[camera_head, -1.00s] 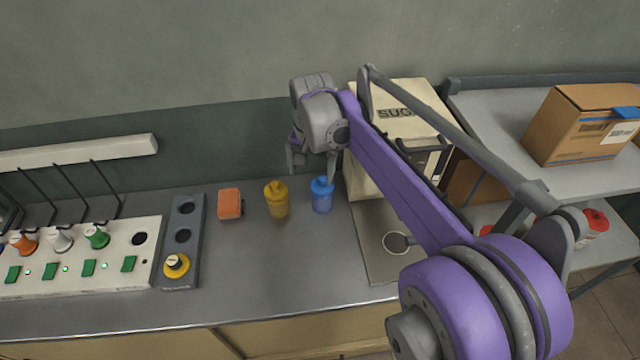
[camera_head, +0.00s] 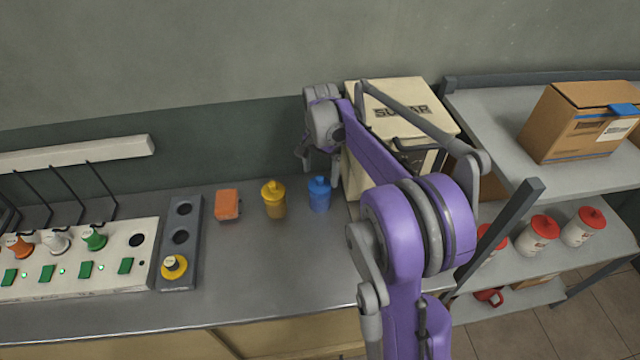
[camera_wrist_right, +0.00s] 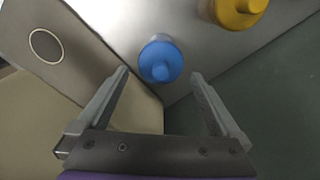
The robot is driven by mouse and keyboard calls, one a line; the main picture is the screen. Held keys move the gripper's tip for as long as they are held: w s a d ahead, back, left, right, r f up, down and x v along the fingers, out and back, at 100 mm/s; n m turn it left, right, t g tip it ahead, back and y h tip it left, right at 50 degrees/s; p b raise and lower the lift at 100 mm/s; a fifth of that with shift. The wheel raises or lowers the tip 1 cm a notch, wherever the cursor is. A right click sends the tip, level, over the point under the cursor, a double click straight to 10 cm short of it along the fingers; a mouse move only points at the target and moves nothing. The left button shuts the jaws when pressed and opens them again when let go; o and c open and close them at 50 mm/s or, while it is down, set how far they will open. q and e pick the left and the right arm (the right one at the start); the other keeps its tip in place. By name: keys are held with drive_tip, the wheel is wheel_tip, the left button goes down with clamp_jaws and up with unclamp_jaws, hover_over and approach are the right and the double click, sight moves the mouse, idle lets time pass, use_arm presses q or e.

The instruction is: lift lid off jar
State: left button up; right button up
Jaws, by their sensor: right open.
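A blue jar (camera_head: 319,197) with a blue knobbed lid (camera_head: 319,184) stands upright on the grey counter. A yellow-brown jar (camera_head: 274,208) with a yellow knobbed lid (camera_head: 273,188) stands just left of it. My right gripper (camera_head: 320,166) is open and empty, behind and above the blue jar in the head view. In the right wrist view the blue lid (camera_wrist_right: 160,61) shows just beyond and between the open fingertips (camera_wrist_right: 160,74), apart from both. The yellow lid (camera_wrist_right: 238,10) is at the top right there. My left gripper is not in view.
The cream sugar press (camera_head: 405,108) stands close right of the blue jar, partly behind my arm. An orange block (camera_head: 228,204) and a dark holder (camera_head: 181,240) are left of the jars. Red-lidded jars (camera_head: 537,235) stand on the right shelf. The front counter is clear.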

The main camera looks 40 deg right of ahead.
sight(320, 182)
drive_tip(key=shift+f, duration=1.45)
drive_tip(key=c, duration=1.1)
drive_tip(key=shift+r, duration=0.1)
